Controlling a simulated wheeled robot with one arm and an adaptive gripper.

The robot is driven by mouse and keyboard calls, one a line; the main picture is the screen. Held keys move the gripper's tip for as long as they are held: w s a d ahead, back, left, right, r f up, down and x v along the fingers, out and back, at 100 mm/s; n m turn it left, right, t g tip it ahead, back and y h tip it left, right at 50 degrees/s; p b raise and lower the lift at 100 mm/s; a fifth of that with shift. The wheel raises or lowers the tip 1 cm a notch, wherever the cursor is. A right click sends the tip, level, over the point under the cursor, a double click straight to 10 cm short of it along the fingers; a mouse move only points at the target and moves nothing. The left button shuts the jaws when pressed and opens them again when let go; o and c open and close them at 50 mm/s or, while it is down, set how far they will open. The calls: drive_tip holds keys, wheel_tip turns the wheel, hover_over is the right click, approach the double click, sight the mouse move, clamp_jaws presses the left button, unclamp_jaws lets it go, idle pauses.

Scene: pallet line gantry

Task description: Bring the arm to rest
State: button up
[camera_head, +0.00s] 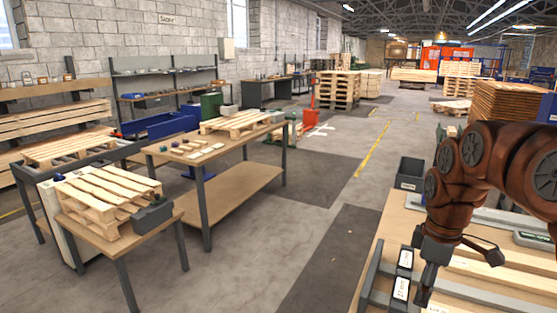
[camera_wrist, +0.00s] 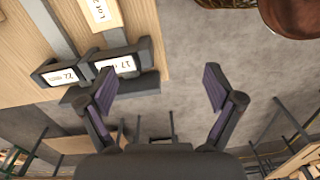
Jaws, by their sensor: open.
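My brown arm (camera_head: 500,165) reaches in from the right and bends down over the near workbench. My gripper (camera_head: 458,275) hangs at its end with the fingers spread, above or beside the bench's left part. In the wrist view my gripper (camera_wrist: 160,88) is open, with nothing between its fingers. Behind the left finger is the edge of the wooden bench top (camera_wrist: 30,80), with dark holders carrying white labels marked 17 (camera_wrist: 115,66) and 22 (camera_wrist: 60,76). I cannot tell whether a finger touches a holder.
A dark grey bin (camera_head: 410,172) stands just beyond the bench. A worktable (camera_head: 240,190) with small parts and a pallet stands left of centre, and a stacked pallet (camera_head: 105,195) lies on a low table at left. The aisle floor (camera_head: 320,240) between is clear.

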drive_tip(key=s+a+f+m+p, duration=0.1)
drive_tip(key=s+a+m, duration=0.3)
drive_tip(key=s+a, duration=0.4)
drive_tip(key=s+a+f+m+g+p, duration=0.1)
drive_tip(key=s+a+m, duration=0.4)
drive_tip(key=s, duration=0.8)
wheel_tip(320, 180, down, 3)
drive_tip(key=a+p, duration=0.1)
drive_tip(key=a, duration=0.1)
drive_tip(key=shift+s+a+r+m+g, duration=0.15)
drive_tip(key=shift+s+a+m+g, duration=0.1)
drive_tip(key=shift+a+m+g, duration=0.1)
drive_tip(key=shift+c, duration=0.3)
